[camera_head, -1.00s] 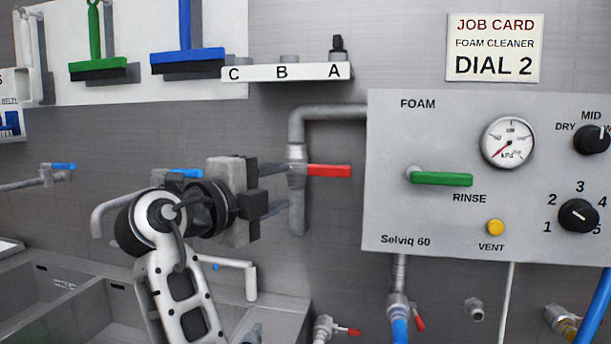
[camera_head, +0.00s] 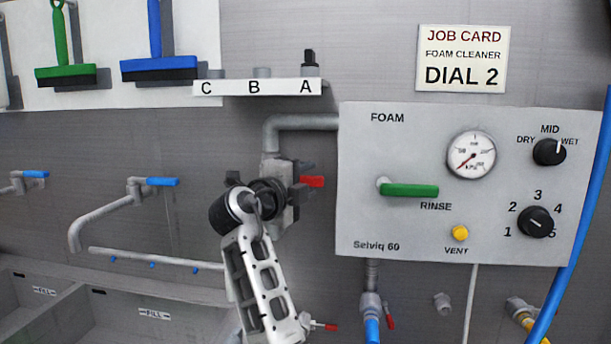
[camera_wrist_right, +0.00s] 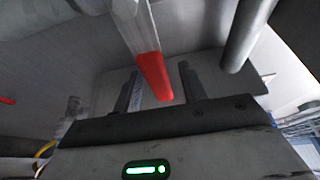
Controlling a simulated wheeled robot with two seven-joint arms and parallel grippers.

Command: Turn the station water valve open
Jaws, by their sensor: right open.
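The station water valve has a red lever handle (camera_head: 313,181) on the grey pipe (camera_head: 300,122) left of the foam panel. The handle points right, across the upright pipe. My right gripper (camera_head: 307,180) is open at the valve and hides much of its body and the pipe below. In the right wrist view, the red handle (camera_wrist_right: 154,78) reaches down between the two spread fingers of my gripper (camera_wrist_right: 160,70). I cannot tell whether a finger touches it. My left gripper is not in view.
The foam panel (camera_head: 400,255) is close to the right, with a green lever (camera_head: 409,190), gauge (camera_head: 471,155) and dials. A small red-handled tap (camera_head: 324,326) is below my arm. Blue-handled taps (camera_head: 162,182) and sinks (camera_head: 60,315) lie left. A labelled shelf (camera_head: 258,87) is above.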

